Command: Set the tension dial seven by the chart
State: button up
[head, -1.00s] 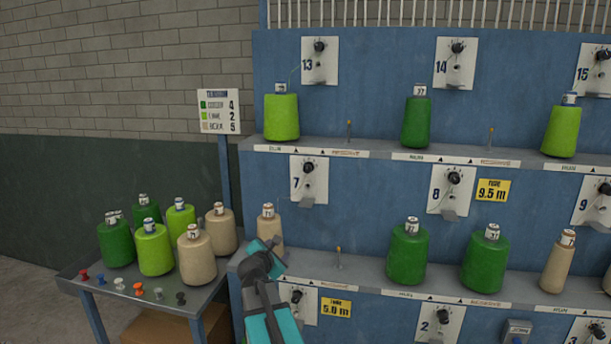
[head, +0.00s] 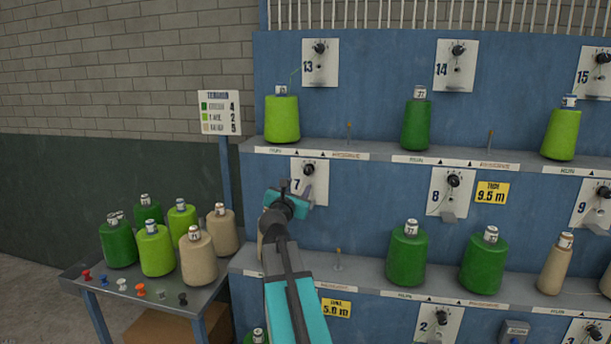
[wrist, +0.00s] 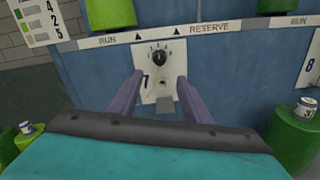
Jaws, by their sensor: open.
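The tension dial seven (head: 309,169) is a black knob on a white plate (head: 320,190) marked 7, on the blue rack. In the wrist view the dial (wrist: 159,58) sits high on its plate, beyond and between my fingertips. My gripper (wrist: 159,82) is open and empty, its two purple-grey fingers apart in front of the plate. In the head view my gripper (head: 293,190) covers part of the plate. The tension chart (head: 219,112) on a post at left lists dark green 4, lime 2 and beige 5. The beige cone (head: 261,240) below dial seven is mostly hidden by my arm.
Dial eight (head: 453,181) is to the right, with a yellow 9.5 m tag (head: 491,193). A ledge (head: 330,152) with lime and dark green cones runs above dial seven. A side table (head: 215,270) at left holds several cones and coloured pegs.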

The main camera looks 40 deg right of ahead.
aim_at(307, 172)
jog(key=shift+w+d, duration=0.1)
jog(key=shift+d, duration=0.05)
jog(key=shift+p+x, duration=1.5)
jog(key=shift+x, duration=5.25)
